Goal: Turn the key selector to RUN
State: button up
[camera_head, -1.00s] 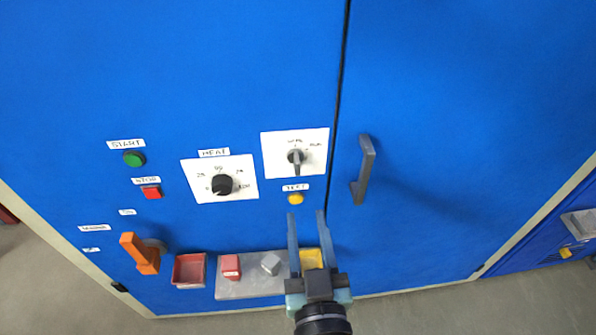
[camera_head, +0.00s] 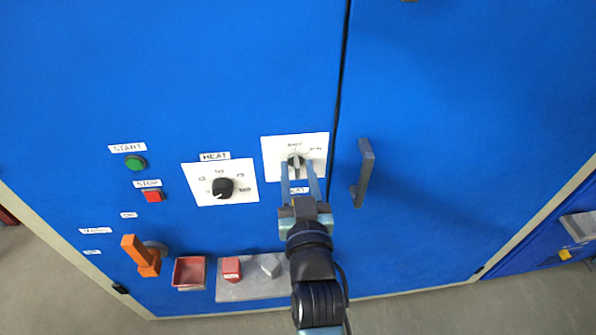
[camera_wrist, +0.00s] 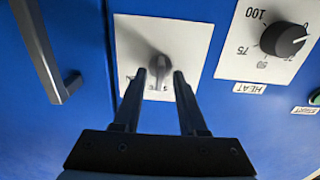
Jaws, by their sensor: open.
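The key selector (camera_head: 295,160) is a grey knob on a white plate (camera_head: 317,142) on the blue cabinet, left of the door seam. The small lettering around it is blurred. In the wrist view the selector (camera_wrist: 160,67) shows just beyond and between my fingertips. My gripper (camera_head: 299,166) is open, its two fingers pointing up at the selector from below. In the wrist view my gripper (camera_wrist: 160,74) has nothing clamped between its fingers. I cannot tell whether a finger touches the knob.
The HEAT dial (camera_head: 223,188) is left of the selector, and the door handle (camera_head: 364,172) is to its right. A green START button (camera_head: 136,162), red STOP button (camera_head: 153,196) and orange lever (camera_head: 141,255) are farther left. A shelf (camera_head: 240,289) and red bin (camera_head: 189,272) sit below.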

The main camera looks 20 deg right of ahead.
jog(key=shift+c, duration=0.3)
grip_shut()
jog(key=m+p, duration=0.3)
jog(key=m, duration=0.3)
jog(key=shift+d+m, duration=0.15)
jog(key=shift+m, duration=0.15)
jog(key=m+p, duration=0.2)
jog(key=m, duration=0.3)
jog(key=shift+s+f, duration=0.1)
jog(key=shift+m, duration=0.3)
dwell(0.3)
jog(key=shift+o, duration=0.3)
grip_release()
